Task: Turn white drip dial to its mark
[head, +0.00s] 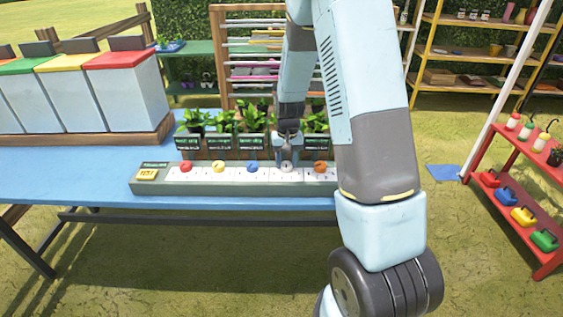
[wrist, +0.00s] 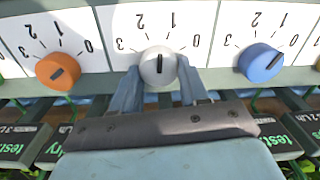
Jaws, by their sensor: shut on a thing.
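The white drip dial (head: 286,166) sits on a panel of dials on the blue table. In the wrist view the white dial (wrist: 158,64) is round, with a dark pointer line standing nearly upright in the picture. Its line is in line with the gap between 2 and 1 on the printed 0–3 scale. I cannot make out a separate target mark. My gripper (head: 288,148) reaches down to the dial. In the wrist view my gripper (wrist: 158,84) is shut on it, one finger on each side; the fingers hide its lower sides.
An orange dial (wrist: 57,72) and a blue dial (wrist: 261,63) flank it closely. Potted plants (head: 222,125) with dark signs stand behind the panel. A yellow TEST button (head: 147,174) is at the panel's left end. Lidded bins (head: 125,85) stand on the table's left.

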